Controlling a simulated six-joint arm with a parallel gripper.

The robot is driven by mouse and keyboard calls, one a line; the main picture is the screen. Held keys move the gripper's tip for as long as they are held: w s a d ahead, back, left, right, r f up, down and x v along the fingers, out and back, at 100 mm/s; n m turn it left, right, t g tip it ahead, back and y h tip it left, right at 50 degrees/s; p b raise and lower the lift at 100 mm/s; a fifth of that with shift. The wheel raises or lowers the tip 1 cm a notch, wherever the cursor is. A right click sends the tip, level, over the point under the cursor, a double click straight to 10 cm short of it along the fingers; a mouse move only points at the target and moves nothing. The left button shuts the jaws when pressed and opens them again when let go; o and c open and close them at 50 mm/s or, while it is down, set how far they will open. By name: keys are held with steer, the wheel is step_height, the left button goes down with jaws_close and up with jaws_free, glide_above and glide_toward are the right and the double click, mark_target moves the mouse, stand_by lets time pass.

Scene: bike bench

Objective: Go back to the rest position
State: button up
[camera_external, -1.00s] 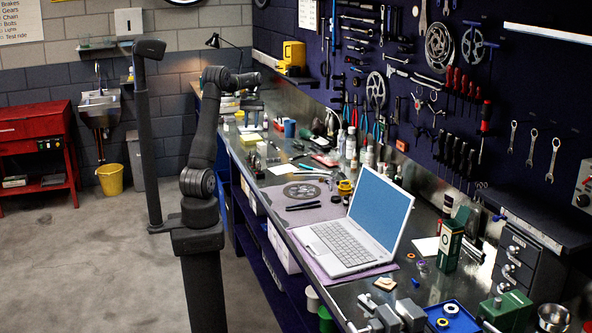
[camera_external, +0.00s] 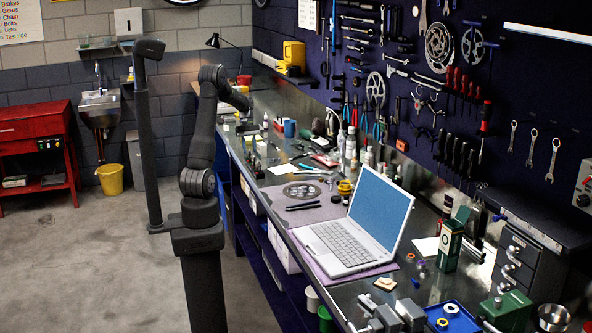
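My gripper (camera_external: 252,146) is small and far off in the external view, over the left edge of the bench (camera_external: 290,240) near its far half. It points down. Its fingers blend with the dark tools behind, and I cannot tell whether they are open or shut or hold anything. My arm rises from its pedestal, bends at the elbow, and the forearm slopes down to the right toward the bench.
An open laptop (camera_external: 345,240) sits on a purple mat, with a round chainring (camera_external: 301,190) behind it. Bottles, a blue mug (camera_external: 289,128) and small tools crowd the far bench. A dark post (camera_external: 147,150) stands left of my arm.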

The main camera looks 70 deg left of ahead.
steer(key=n, duration=0.2)
steer(key=n+t, duration=0.1)
steer(key=n, duration=0.1)
steer(key=n+t, duration=0.1)
steer(key=n, duration=0.1)
steer(key=shift+s, duration=0.25)
steer(key=shift+r+n+y, duration=0.15)
steer(key=shift+n+y, duration=0.15)
steer(key=shift+s+a+r+t, duration=0.1)
steer(key=shift+r+t, duration=0.2)
